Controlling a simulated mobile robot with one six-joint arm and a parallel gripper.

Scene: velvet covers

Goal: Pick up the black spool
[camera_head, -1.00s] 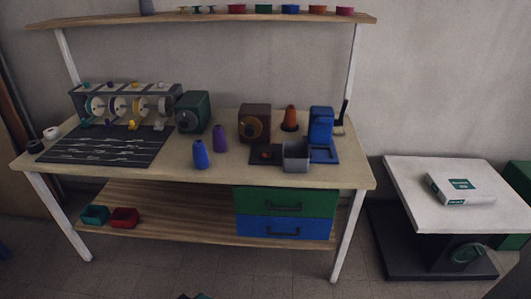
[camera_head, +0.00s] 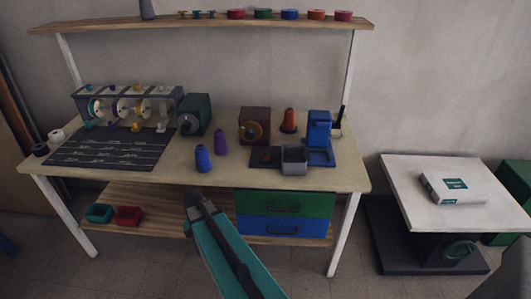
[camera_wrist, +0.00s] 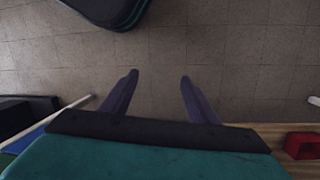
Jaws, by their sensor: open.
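The black spool (camera_head: 40,149) is a small dark roll at the far left end of the workbench. It lies next to a white spool (camera_head: 56,135), just left of the dark mat. The black spool does not show in the wrist view. My gripper (camera_wrist: 159,82) is open and empty in the wrist view, its two fingers apart above bare floor tiles. In the head view my teal arm rises in front of the bench, well to the right of the black spool.
Red (camera_head: 128,215) and teal (camera_head: 99,213) bins sit on the lower shelf. A white side table (camera_head: 410,175) stands at right. Floor before the bench is open.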

